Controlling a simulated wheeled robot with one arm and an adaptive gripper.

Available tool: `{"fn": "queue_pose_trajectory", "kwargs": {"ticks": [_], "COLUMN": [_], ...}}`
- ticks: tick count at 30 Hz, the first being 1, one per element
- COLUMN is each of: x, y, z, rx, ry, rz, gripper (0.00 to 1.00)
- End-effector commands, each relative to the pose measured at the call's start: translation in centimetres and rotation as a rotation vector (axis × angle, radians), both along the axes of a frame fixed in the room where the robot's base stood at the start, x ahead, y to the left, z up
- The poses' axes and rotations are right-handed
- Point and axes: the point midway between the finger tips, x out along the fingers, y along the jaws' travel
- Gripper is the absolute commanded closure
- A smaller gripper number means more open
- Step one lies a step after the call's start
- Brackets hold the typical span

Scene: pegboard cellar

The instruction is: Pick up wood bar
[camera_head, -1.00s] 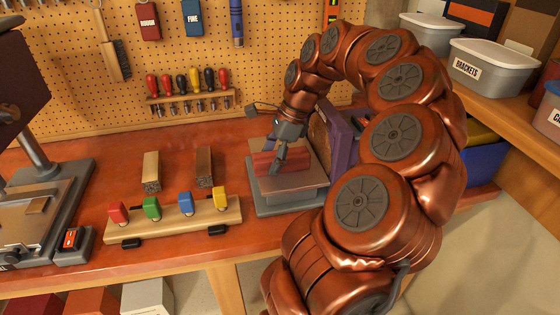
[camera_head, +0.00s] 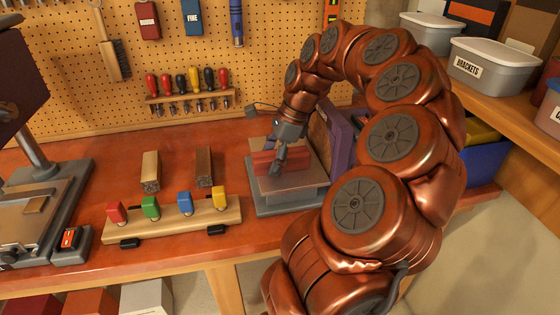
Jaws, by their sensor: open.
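A reddish wood bar (camera_head: 294,160) lies on the grey work table (camera_head: 290,195) of a machine with a purple guard. My gripper (camera_head: 276,164) reaches down from above at this bar, with its fingers in front of the bar's middle and overlapping it in the picture. The gripper is open; whether a finger touches the bar cannot be told, and the far finger is hidden. Two other wood bars lie on the bench to the left: a light one (camera_head: 151,170) and a darker brown one (camera_head: 203,166).
A wooden rack with red, green, blue and yellow blocks (camera_head: 172,220) stands near the bench's front edge. A grey machine (camera_head: 45,215) stands at the left. Screwdrivers (camera_head: 188,83) hang in a rack on the pegboard. Bins (camera_head: 500,68) fill the right shelf.

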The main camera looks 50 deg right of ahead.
Motion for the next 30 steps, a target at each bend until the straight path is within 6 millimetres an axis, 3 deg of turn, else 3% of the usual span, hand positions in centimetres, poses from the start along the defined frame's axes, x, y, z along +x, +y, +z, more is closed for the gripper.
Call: {"fn": "queue_pose_trajectory", "kwargs": {"ticks": [2,23,30], "x": [0.00,0.00,0.00], "y": [0.00,0.00,0.00], "z": [0.00,0.01,0.10], "rx": [0.000,0.000,0.000], "ry": [0.000,0.000,0.000], "rz": [0.000,0.000,0.000], "gripper": [0.27,1.00,1.00]}}
